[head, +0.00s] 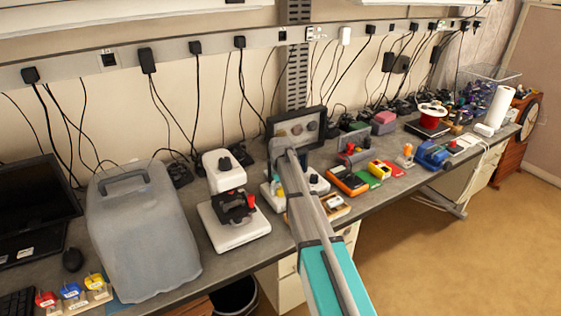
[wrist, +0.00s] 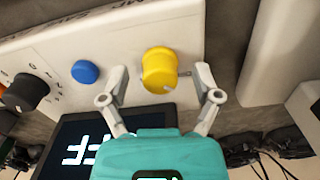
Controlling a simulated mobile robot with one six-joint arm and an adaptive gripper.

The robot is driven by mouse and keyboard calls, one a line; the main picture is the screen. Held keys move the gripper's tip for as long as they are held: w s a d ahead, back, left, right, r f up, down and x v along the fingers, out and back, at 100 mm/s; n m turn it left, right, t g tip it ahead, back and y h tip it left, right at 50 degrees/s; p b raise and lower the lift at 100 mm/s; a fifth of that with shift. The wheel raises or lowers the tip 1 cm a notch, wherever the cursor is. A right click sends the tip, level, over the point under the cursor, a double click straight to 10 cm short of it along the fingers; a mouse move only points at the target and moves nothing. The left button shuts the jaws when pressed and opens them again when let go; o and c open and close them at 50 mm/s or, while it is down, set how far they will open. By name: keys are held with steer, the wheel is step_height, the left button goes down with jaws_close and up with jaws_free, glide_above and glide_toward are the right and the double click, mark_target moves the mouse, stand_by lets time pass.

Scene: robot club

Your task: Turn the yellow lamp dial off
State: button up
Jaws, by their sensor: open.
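The yellow dial (wrist: 158,70) is a round knob on a white panel (wrist: 120,38) in the wrist view. A pale mark shows on its lower edge, and a short line is on the panel to its right. My gripper (wrist: 161,74) is open, with one finger on each side of the dial; I cannot tell whether either touches it. A dark screen (wrist: 70,130) with bright characters, partly hidden by my gripper, is at lower left. In the head view my arm covers the gripper's work area, and I cannot pick out the dial there.
A blue button (wrist: 85,71) and a black knob (wrist: 27,91) share the panel.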

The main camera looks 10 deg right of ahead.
mark_target(280, 188)
steer(key=m, duration=0.7)
steer(key=shift+m, duration=0.4)
steer(key=m, duration=0.4)
steer(key=shift+m, duration=0.3)
steer(key=m, duration=0.3)
steer(key=shift+m, duration=0.4)
step_height(280, 188, up, 14)
steer(key=p, duration=1.3)
steer(key=shift+p, duration=0.4)
steer(key=shift+f, duration=0.1)
steer(key=s+f+n+b, duration=0.2)
steer(key=s+n, duration=0.2)
steer(key=s, duration=0.5)
steer(key=s+a+f+n+b, duration=0.1)
steer(key=s+f+n+b, duration=0.2)
steer(key=s, duration=0.7)
steer(key=s+f+n+b, duration=0.2)
steer(key=s+n, duration=0.5)
steer(key=s, duration=0.3)
steer(key=shift+a+f+b, duration=0.3)
steer(key=shift+a, duration=0.05)
